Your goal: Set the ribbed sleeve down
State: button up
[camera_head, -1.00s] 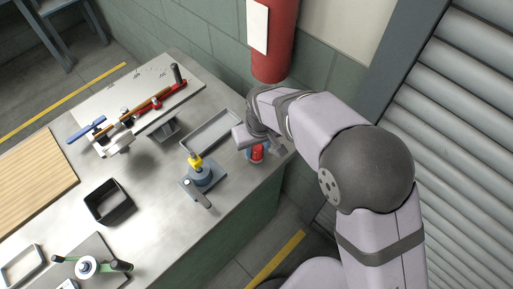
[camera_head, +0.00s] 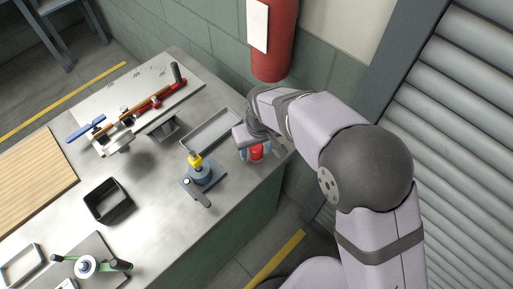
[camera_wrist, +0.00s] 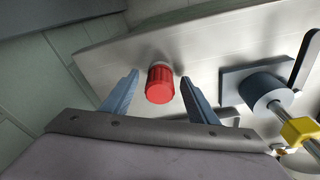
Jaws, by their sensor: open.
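The red ribbed sleeve (camera_wrist: 160,85) stands on the metal bench near its edge in the wrist view. My gripper (camera_wrist: 158,88) is open, with one blue-grey finger on each side of the sleeve and a visible gap to both. In the head view the sleeve (camera_head: 257,153) shows as a small red shape under my gripper (camera_head: 257,150), near the right end of the bench. My wrist hides part of it there. A pale surface shows behind the sleeve's far end in the wrist view; I cannot tell what it is.
A grey pump fixture with a yellow collar (camera_head: 196,161) and black lever stands left of the sleeve. A shallow grey tray (camera_head: 190,146) lies behind it. A black bin (camera_head: 92,204) and a red-and-blue tool on a white board (camera_head: 101,97) are farther left. The wall and red cylinder (camera_head: 274,45) are behind.

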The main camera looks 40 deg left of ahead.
jog(key=shift+s+d+r+b, duration=0.15)
jog(key=shift+r+b, duration=0.2)
jog(key=shift+r, duration=0.85)
jog(key=shift+d+r+b, duration=0.2)
jog(key=shift+r+b, duration=0.2)
jog(key=shift+r, duration=0.85)
jog(key=shift+s+d+r+b, duration=0.15)
jog(key=shift+r+b, duration=0.2)
jog(key=shift+r, duration=0.85)
jog(key=shift+w, duration=0.1)
grip_shut()
